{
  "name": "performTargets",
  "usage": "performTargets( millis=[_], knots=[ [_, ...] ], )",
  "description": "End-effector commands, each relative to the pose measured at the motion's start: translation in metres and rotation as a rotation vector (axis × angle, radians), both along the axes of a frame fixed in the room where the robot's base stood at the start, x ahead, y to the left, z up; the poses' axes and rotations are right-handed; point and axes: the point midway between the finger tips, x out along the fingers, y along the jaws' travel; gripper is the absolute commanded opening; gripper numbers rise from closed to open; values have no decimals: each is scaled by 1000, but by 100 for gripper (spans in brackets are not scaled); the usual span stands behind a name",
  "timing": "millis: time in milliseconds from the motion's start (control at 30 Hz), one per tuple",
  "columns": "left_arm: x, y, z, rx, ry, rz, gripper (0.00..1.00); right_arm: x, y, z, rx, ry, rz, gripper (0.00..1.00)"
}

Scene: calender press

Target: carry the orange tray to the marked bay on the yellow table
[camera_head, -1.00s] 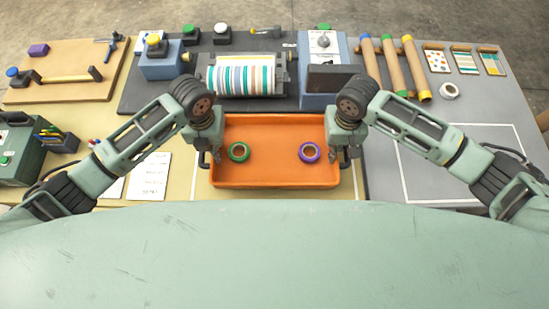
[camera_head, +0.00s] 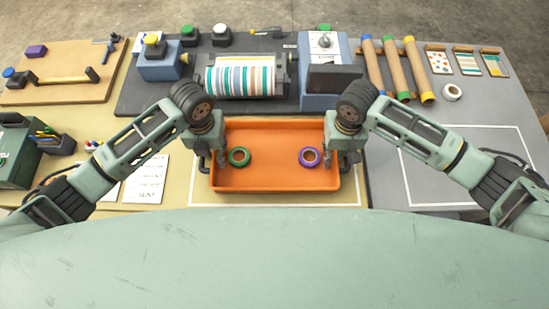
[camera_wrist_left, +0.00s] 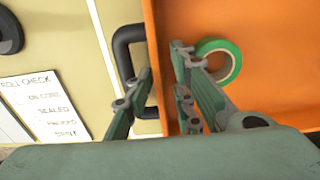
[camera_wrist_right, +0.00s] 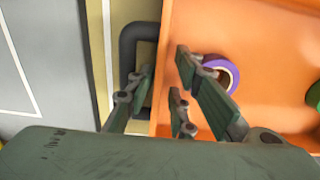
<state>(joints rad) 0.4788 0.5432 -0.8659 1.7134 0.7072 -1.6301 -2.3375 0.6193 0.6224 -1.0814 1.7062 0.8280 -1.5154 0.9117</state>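The orange tray (camera_head: 275,178) is over the yellow table (camera_head: 180,195), with white lines of a marked bay (camera_head: 364,185) showing beside and in front of it. I cannot tell whether it touches the table. A green ring (camera_head: 239,156) and a purple ring (camera_head: 309,156) lie inside it. My left gripper (camera_wrist_left: 160,75) is open at the tray's left wall, one finger outside by the black handle (camera_wrist_left: 122,55), the other inside near the green ring. My right gripper (camera_wrist_right: 162,65) is open likewise at the right wall, by the other black handle (camera_wrist_right: 128,50).
Behind the tray stand a striped roller press (camera_head: 240,78) and a blue control box (camera_head: 325,75). Cardboard tubes (camera_head: 395,70) lie at the back right. A second white outline (camera_head: 465,165) on the grey table is empty. Paper sheets (camera_head: 147,180) and a green box (camera_head: 15,150) are at left.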

Motion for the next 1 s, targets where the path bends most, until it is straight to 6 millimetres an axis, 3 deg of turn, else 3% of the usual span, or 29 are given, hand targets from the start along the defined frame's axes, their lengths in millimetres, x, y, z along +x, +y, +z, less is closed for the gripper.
performTargets(
  millis=[400,667,767,1000],
  knots=[
    [1,0,60,-1,-5,-1,23,0,-1,0,-2,1,-1,23],
    [0,0,77,0,-2,0,23,0,0,4,0,-1,-1,23],
    [0,0,78,0,-1,0,23,1,0,15,0,-2,-1,23],
    [0,0,77,-1,-2,0,23,1,0,65,1,-5,1,23]
  ],
)
